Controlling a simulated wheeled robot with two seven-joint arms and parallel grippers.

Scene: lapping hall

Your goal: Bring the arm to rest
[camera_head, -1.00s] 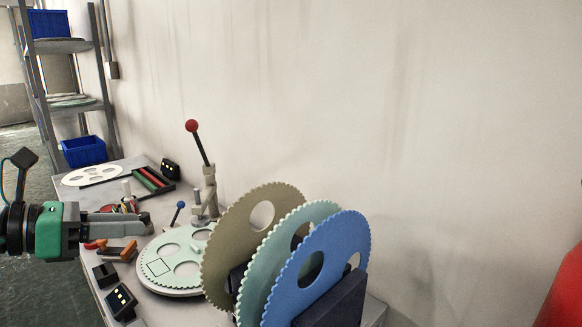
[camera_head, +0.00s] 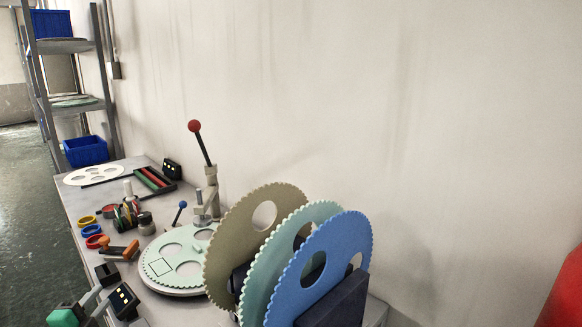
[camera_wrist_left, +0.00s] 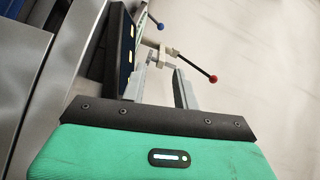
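My left gripper (camera_head: 103,294) shows at the lower left of the head view, low by the table's near left edge. Its green body is at the bottom and its two grey fingers point up and to the right. In the left wrist view the fingers (camera_wrist_left: 160,78) stand apart with nothing seen between them. My right gripper is not in view.
The grey table (camera_head: 75,205) carries a green toothed disc plate (camera_head: 160,282), a red-knobbed lever press (camera_head: 210,185), orange-handled stamp (camera_head: 122,250) and dark box with lit buttons (camera_head: 123,300). Three large toothed discs (camera_head: 335,250) stand upright in front. Floor (camera_head: 28,235) at left is clear.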

